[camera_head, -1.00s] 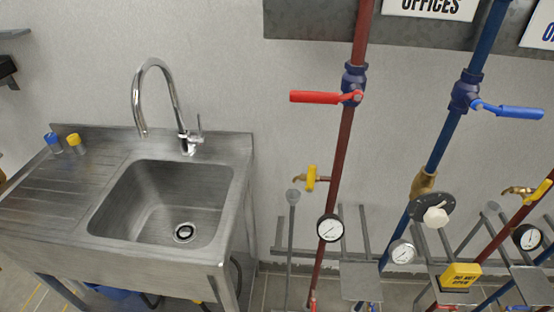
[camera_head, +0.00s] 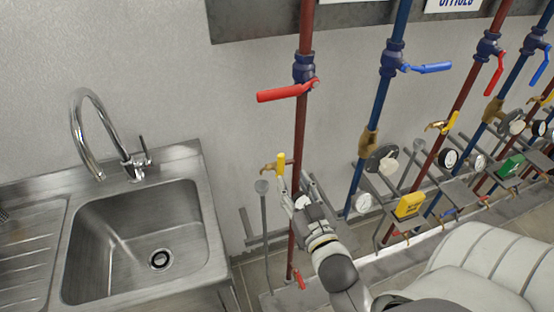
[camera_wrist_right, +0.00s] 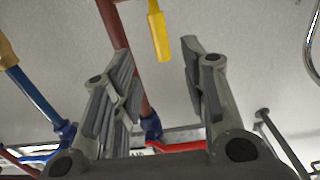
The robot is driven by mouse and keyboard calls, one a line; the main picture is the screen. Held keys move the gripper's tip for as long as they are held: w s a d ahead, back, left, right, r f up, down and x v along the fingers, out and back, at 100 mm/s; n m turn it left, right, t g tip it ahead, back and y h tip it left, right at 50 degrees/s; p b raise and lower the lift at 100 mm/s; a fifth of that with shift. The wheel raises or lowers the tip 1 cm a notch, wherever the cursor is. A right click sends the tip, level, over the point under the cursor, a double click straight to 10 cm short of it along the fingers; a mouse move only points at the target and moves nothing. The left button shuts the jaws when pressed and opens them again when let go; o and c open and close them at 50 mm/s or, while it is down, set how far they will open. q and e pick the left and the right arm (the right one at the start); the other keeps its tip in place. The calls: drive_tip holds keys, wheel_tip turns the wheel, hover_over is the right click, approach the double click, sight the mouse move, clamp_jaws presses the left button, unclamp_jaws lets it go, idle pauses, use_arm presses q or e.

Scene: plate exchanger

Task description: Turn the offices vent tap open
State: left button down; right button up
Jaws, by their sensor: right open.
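A vent tap with a brass body and a yellow lever (camera_head: 281,163) sits on the leftmost red pipe (camera_head: 301,135) in the head view. My right gripper (camera_head: 306,213) is just below the tap, in front of a partly hidden gauge. In the wrist view, the yellow lever (camera_wrist_right: 159,32) shows beyond and between the fingers of my right gripper (camera_wrist_right: 155,75), apart from them. This gripper is open and empty. My left gripper is not in view.
A red valve lever (camera_head: 287,93) juts left above the tap. A blue pipe (camera_head: 358,178) with gauges and further pipes stand to the right. A second yellow-levered tap (camera_head: 442,123) is on another red pipe. A metal sink (camera_head: 200,235) stands at left.

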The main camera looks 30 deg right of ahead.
sight(282, 164)
drive_tip(key=p+x, duration=0.1)
drive_tip(key=x, duration=0.7)
drive_tip(key=shift+a+p, duration=0.1)
drive_tip(key=shift+p, duration=0.2)
drive_tip(key=shift+w, duration=0.55)
drive_tip(key=shift+c, duration=0.2)
clamp_jaws()
